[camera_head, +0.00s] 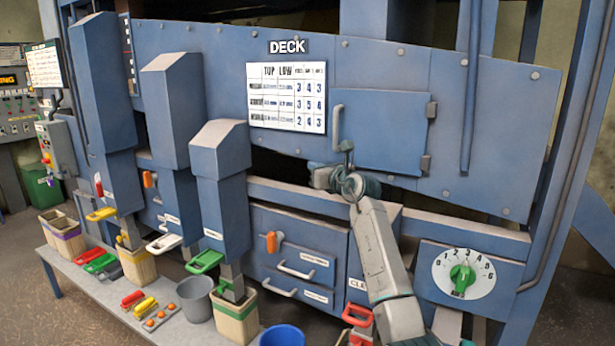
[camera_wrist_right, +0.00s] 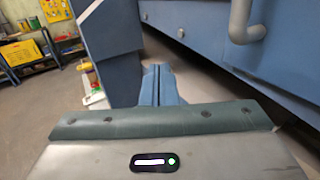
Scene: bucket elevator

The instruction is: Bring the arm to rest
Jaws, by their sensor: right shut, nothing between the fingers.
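My right arm reaches up from the bottom right of the head view. My right gripper (camera_head: 346,150) is in front of the blue machine, just below the grey handle (camera_head: 337,126) of the square door (camera_head: 385,132). In the right wrist view the fingers (camera_wrist_right: 160,80) are together with nothing between them. A grey handle (camera_wrist_right: 247,28) shows there at the upper right, apart from the fingers. The door looks shut. My left gripper is not in view.
Three blue chutes (camera_head: 222,160) stand left of my right arm. A low bench (camera_head: 95,285) holds buckets, coloured handles and small parts. A dial with a green knob (camera_head: 462,278) is at the lower right. Open floor (camera_wrist_right: 40,115) shows at the wrist view's left.

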